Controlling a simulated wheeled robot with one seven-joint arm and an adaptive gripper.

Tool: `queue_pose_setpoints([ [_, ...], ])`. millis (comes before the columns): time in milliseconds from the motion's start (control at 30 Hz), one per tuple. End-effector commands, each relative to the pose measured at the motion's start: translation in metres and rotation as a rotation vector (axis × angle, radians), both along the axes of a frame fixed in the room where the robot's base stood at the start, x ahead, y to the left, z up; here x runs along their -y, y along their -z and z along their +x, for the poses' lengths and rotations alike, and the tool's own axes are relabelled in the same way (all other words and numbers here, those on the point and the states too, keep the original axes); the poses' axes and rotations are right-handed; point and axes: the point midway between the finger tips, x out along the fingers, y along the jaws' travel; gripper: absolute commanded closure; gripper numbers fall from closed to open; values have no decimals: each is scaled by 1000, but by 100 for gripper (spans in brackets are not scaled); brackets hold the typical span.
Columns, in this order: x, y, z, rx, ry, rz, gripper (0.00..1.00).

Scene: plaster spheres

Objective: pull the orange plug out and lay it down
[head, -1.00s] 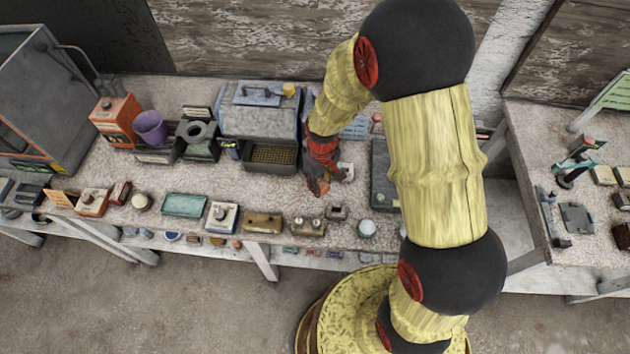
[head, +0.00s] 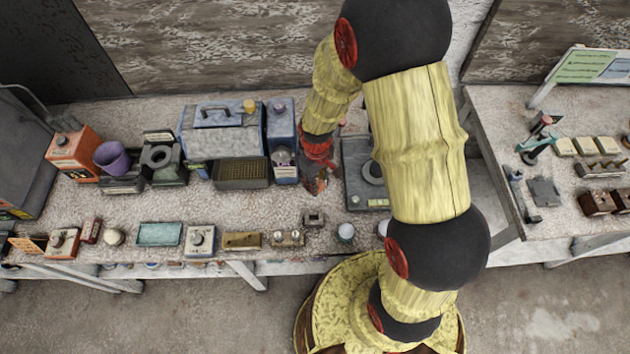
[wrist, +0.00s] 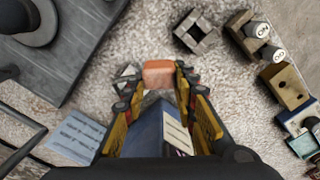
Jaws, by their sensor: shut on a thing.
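The orange plug (wrist: 158,73) shows in the wrist view as a small rounded block between my fingertips. My gripper (wrist: 158,82) is shut on it. Its lower part is hidden by the fingers, and I cannot tell whether it is clear of a socket. A small grey block (wrist: 126,76) lies just left of the fingertips.
A dark plate with a round part (head: 357,190) lies right of my gripper. A black tray (head: 240,175) and a blue-grey case (head: 222,140) stand left. A small square hollow block (wrist: 195,31) and several small devices line the front edge. Speckled tabletop lies bare between.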

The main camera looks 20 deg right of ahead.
Motion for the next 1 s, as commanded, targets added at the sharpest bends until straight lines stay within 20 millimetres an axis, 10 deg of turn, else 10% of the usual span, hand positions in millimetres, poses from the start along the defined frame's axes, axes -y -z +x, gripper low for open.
queue_pose_setpoints([
  [1000, 0, 56, 0, 1, 3, 0, 100],
])
